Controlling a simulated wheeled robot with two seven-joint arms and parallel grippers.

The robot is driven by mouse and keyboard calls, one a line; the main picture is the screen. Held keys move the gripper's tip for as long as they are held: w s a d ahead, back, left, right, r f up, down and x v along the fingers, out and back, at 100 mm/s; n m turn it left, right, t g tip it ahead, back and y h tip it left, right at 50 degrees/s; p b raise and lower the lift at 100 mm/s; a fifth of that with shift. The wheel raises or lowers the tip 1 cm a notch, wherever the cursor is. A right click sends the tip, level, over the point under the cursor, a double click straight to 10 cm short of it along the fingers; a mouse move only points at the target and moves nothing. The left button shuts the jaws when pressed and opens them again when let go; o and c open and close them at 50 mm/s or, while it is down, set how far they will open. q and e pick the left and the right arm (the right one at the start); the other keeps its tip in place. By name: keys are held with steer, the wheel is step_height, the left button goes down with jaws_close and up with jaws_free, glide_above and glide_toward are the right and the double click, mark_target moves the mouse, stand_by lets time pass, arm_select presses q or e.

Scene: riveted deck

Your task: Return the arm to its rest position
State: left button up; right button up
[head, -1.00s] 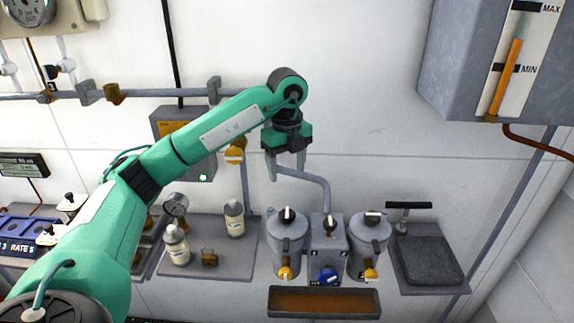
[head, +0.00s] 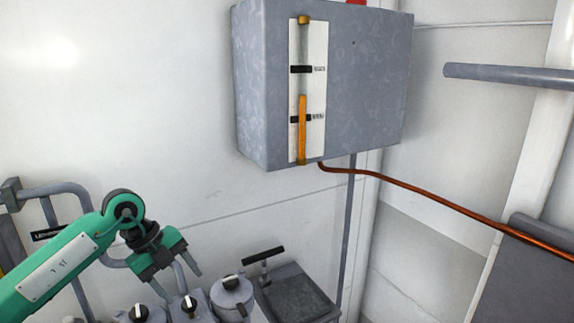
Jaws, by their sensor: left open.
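My left arm (head: 60,268) is green and comes in from the lower left. My left gripper (head: 176,283) hangs at its end, pointing down, with its two fingers apart and nothing between them. My right arm and gripper do not show.
A grey tank (head: 365,85) with an orange level gauge (head: 302,125) is on the wall. A copper pipe (head: 430,195) runs from it to the right. Grey canisters (head: 232,296) and a dark slab (head: 296,298) stand below. The wall between is bare.

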arm_select(q)
steer(key=s+d+m+h, duration=0.2)
steer(key=d+h, duration=0.3)
steer(key=d, duration=0.5)
steer(key=s+d+r+n+t+h, duration=0.35)
steer(key=d+r+t+h, duration=0.4)
steer(key=h, duration=0.35)
steer(key=w+a+f+n+t+y, duration=0.1)
steer(key=a+f+n+t+y, duration=0.25)
steer(key=n+t+y, duration=0.45)
steer(key=w+a+f+n+t+y, duration=0.1)
steer(key=a+f+n+t+y, duration=0.2)
steer(key=a+n+t+y, duration=0.5)
steer(key=s+a+f+n+g+y, duration=0.25)
steer(key=f+n+g, duration=0.2)
steer(key=f, duration=0.35)
steer(key=s+a+f+n+g+y, duration=0.25)
steer(key=s+f+g, duration=0.2)
steer(key=f, duration=0.25)
steer(key=s+f+g, duration=0.6)
steer(key=s, duration=0.5)
steer(key=s+f+g, duration=0.6)
steer(key=s+f, duration=0.1)
steer(key=s, duration=0.3)
step_height(320, 180, down, 32)
steer(key=r, duration=0.1)
steer(key=s+a+f+g, duration=0.2)
steer(key=s+a+f, duration=0.1)
steer(key=s+f, duration=1.6)
